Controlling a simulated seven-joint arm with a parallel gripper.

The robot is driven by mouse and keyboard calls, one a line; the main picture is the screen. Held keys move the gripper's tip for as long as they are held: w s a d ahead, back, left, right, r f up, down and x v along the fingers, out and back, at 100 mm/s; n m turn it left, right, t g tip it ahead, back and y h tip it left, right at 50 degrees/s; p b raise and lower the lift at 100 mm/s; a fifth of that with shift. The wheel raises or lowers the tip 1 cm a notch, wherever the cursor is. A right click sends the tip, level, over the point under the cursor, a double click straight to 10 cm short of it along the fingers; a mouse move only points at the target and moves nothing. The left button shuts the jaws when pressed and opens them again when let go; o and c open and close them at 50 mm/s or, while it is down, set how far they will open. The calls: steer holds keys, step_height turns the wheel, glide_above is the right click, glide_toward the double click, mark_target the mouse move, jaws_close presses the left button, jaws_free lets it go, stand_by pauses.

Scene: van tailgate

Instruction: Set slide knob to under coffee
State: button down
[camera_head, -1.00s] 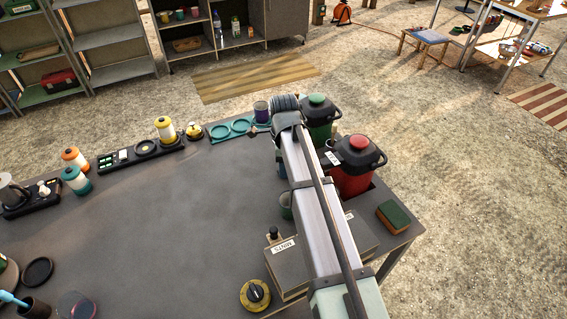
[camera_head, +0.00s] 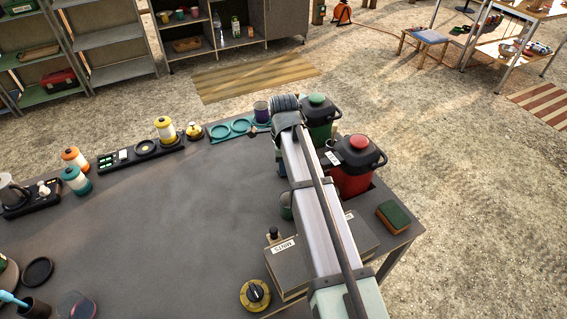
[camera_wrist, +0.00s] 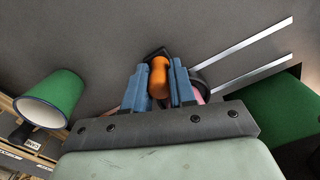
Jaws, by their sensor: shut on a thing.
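In the wrist view my gripper (camera_wrist: 158,78) has its two blue fingers closed around an upright orange knob (camera_wrist: 159,74), apparently the slide knob. A dark curved part shows behind it, and a bit of pink beside the right finger. Two pale parallel strips (camera_wrist: 240,45) run off to the upper right on the grey surface. In the head view my arm hides the fingers and the knob. A red dispenser (camera_head: 355,170) with a white label and a green dispenser (camera_head: 318,118) stand right of my arm. I cannot read which one is coffee.
A green cup (camera_wrist: 52,98) is left of my gripper in the wrist view. A box labelled MINTS (camera_head: 287,268), a yellow dial (camera_head: 256,294) and a green-topped sponge (camera_head: 393,217) are near the table's right end. The table's middle (camera_head: 180,220) is clear.

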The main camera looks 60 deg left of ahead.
steer(key=shift+a, duration=0.1)
steer(key=a, duration=0.7)
steer(key=shift+a, duration=0.3)
steer(key=shift+d, duration=0.1)
steer(key=c, duration=0.9)
jaws_free()
steer(key=shift+r, duration=0.1)
step_height(320, 180, up, 14)
steer(key=shift+f, duration=0.2)
